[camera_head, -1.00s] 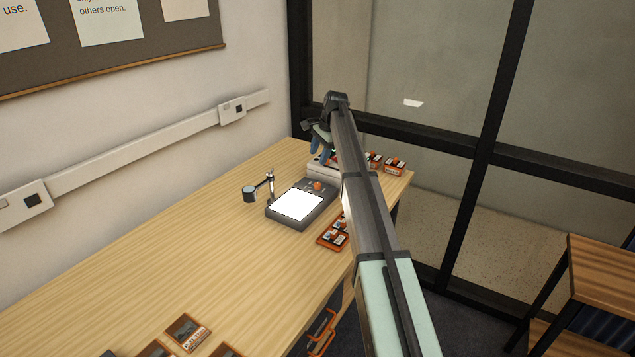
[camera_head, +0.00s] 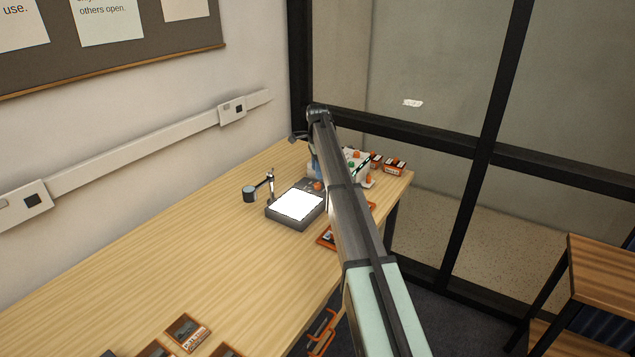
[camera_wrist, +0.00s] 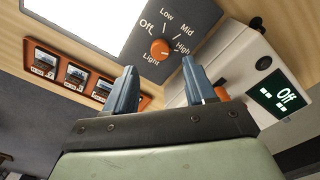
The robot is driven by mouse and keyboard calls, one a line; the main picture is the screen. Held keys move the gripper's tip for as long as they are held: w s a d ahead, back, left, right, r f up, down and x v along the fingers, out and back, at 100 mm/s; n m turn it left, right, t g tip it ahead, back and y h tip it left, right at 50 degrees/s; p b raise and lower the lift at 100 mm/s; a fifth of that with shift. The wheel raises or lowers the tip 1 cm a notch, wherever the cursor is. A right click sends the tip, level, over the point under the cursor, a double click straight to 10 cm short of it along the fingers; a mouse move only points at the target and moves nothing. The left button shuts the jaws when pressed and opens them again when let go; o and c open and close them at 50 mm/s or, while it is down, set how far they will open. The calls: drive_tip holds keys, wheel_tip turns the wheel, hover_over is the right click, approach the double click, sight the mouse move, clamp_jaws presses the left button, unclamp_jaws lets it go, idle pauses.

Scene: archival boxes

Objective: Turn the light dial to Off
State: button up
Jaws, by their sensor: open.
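The orange light dial (camera_wrist: 160,48) sits on the dark grey end of the light pad, ringed by the labels Off, Low, Mid, High and Light. I cannot tell surely which label its mark points to. In the head view the dial (camera_head: 318,186) shows beside the bright white light pad (camera_head: 298,205). My gripper (camera_wrist: 158,78) is open and empty. In the wrist view its two blue fingers stand apart, with the dial beyond the gap between their tips, apparently not touching. In the head view my arm hides most of the gripper.
Orange trays with small items (camera_wrist: 75,75) lie beside the pad. A small lamp-like stand (camera_head: 251,194) is left of the pad.

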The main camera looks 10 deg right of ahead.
sight(318, 184)
drive_tip(key=shift+f, duration=3)
clamp_jaws()
